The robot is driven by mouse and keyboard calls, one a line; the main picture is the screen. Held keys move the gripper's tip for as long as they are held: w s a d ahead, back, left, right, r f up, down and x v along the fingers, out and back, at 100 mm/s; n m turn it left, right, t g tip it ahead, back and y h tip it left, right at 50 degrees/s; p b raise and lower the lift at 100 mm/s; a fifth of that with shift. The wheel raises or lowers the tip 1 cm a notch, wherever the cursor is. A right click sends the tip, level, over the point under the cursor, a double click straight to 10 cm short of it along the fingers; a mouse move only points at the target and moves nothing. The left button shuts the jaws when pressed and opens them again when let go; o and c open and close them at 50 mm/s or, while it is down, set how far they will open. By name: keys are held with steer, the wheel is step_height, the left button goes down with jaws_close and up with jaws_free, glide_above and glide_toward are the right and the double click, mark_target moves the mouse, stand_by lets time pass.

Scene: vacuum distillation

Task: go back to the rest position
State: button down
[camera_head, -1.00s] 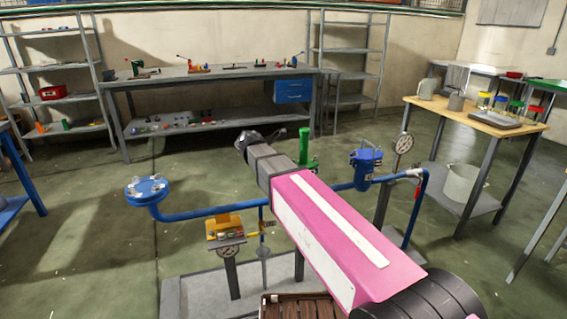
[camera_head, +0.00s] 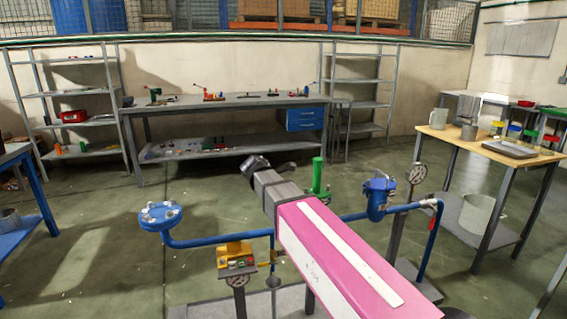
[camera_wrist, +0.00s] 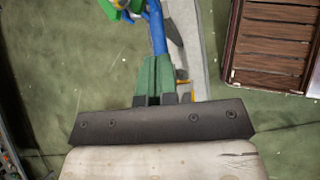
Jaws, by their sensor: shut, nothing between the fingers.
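My gripper (camera_head: 267,166) is at the end of my pink and grey arm, in the middle of the head view. It is shut and empty. In the wrist view my gripper (camera_wrist: 156,62) shows as narrow fingers together beyond a dark bar. The blue pipe rig (camera_head: 215,241) runs behind and below my arm, with a round flange (camera_head: 161,214) at its left and a blue vessel (camera_head: 379,196) at its right. A green upright cylinder (camera_head: 318,175) stands just right of my gripper. My arm hides part of the rig.
A yellow valve block (camera_head: 234,251) and round gauges (camera_head: 417,173) belong to the rig area. A wooden-topped table (camera_head: 470,146) stands at right, a grey workbench (camera_head: 225,101) at the back. A slatted brown crate (camera_wrist: 270,45) shows in the wrist view. Open floor lies left.

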steer(key=s+d+f+m+g+y, duration=0.1)
steer(key=s+d+f+m+y, duration=0.1)
steer(key=s+d+f+m, duration=0.2)
steer(key=s+d+f+m+g+y, duration=0.1)
steer(key=s+d+f+m+y, duration=0.2)
steer(key=s+d+f+m, duration=0.2)
steer(key=s+d+f+m+g+y, duration=0.1)
steer(key=s+d+f+m+y, duration=0.2)
steer(key=d+f+m, duration=0.7)
step_height(320, 180, down, 5)
steer(key=shift+s+r+m, duration=0.1)
steer(key=shift+s+m, duration=0.5)
steer(key=shift+s, duration=0.45)
